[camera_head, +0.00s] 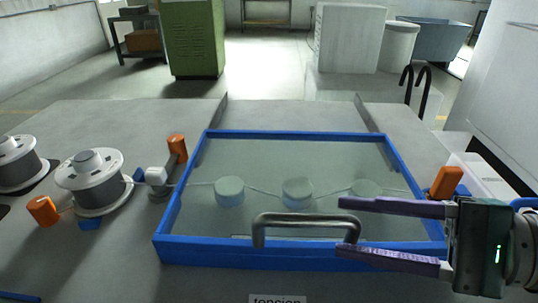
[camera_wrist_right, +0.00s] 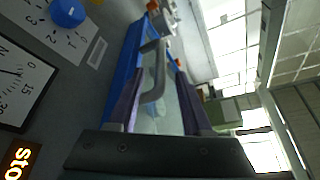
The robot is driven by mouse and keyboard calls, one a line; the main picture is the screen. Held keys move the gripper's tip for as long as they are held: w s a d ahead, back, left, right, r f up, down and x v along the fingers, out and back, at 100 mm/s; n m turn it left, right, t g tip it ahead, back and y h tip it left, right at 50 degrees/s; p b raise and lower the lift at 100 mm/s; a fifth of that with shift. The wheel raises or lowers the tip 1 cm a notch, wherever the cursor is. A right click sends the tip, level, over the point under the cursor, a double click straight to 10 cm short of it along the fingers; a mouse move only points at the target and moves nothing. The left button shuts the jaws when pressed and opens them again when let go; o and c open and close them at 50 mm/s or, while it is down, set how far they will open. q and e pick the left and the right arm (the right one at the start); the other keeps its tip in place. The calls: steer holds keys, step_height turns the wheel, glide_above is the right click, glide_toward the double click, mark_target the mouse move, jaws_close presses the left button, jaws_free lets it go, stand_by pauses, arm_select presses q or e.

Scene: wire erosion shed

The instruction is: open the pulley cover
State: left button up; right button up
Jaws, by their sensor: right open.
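The pulley cover is a clear panel in a blue frame (camera_head: 295,136), lying shut over several round pulleys on the grey table. A grey bar handle (camera_head: 305,218) stands on its near side. My right gripper (camera_head: 340,227) comes in from the right, open, with its two purple fingers at the right end of the handle. In the right wrist view the handle (camera_wrist_right: 155,85) shows between the fingers (camera_wrist_right: 155,102), and the blue frame (camera_wrist_right: 127,75) runs beside it. I cannot tell whether the fingers touch the handle. My left gripper is not in view.
Wire spools (camera_head: 95,182) and orange knobs (camera_head: 177,148) stand left of the cover. Another orange part (camera_head: 446,182) is close behind my right gripper. Black hooks (camera_head: 415,85) rise at the back right. In the right wrist view a blue knob (camera_wrist_right: 68,12) and a dial (camera_wrist_right: 20,82) show.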

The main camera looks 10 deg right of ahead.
mark_target(330, 224)
steer(key=x, duration=0.6)
jaws_close()
stand_by(1.3)
